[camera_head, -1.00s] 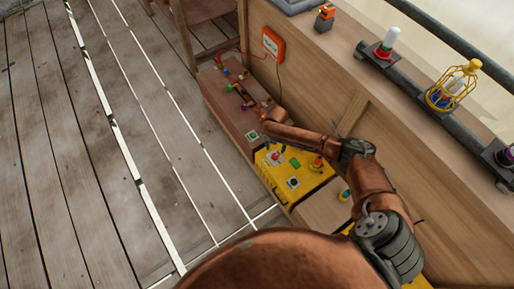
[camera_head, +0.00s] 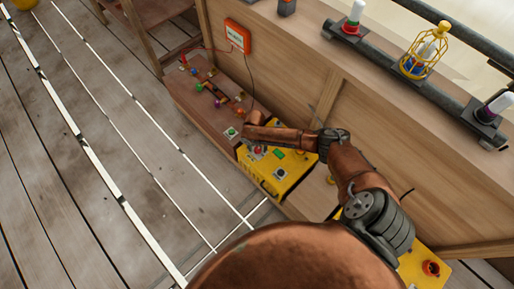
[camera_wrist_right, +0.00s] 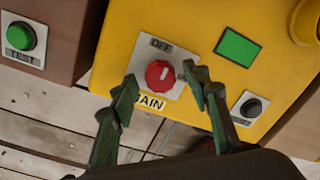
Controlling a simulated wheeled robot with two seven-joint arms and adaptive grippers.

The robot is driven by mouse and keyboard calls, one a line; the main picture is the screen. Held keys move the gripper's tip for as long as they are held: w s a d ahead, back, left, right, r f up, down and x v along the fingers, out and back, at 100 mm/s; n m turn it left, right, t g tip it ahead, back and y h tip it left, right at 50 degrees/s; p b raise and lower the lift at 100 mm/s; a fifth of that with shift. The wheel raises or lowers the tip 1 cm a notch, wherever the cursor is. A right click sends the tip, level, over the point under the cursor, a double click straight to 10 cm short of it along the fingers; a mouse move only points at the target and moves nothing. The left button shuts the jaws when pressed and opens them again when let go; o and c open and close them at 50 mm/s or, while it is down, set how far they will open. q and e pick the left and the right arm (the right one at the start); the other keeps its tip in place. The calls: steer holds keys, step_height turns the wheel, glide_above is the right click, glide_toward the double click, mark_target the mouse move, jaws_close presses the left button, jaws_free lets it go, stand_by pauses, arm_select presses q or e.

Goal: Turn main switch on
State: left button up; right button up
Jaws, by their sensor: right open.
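The main switch is a red round knob (camera_wrist_right: 160,74) on a light plate on the yellow box (camera_wrist_right: 132,40). "OFF" is printed above it and a label ending in "AIN" sits below. The knob's exact setting is hard to read. My right gripper (camera_wrist_right: 165,90) is open, with its dark green fingers at the left and right of the knob in the wrist view. I cannot tell whether they touch it. In the head view, the yellow box (camera_head: 289,173) stands low beside the wooden wall, and my right arm's end hangs over its left edge. My left gripper is not in view.
A green TEST button (camera_wrist_right: 20,37) is on the brown box at left. A green panel (camera_wrist_right: 237,47) and a black knob (camera_wrist_right: 254,108) share the yellow box. An orange meter (camera_head: 237,36) hangs on the wall. A rail with lamps (camera_head: 420,62) runs above.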

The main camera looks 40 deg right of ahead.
steer(key=shift+c, duration=0.3)
steer(key=c, duration=1.1)
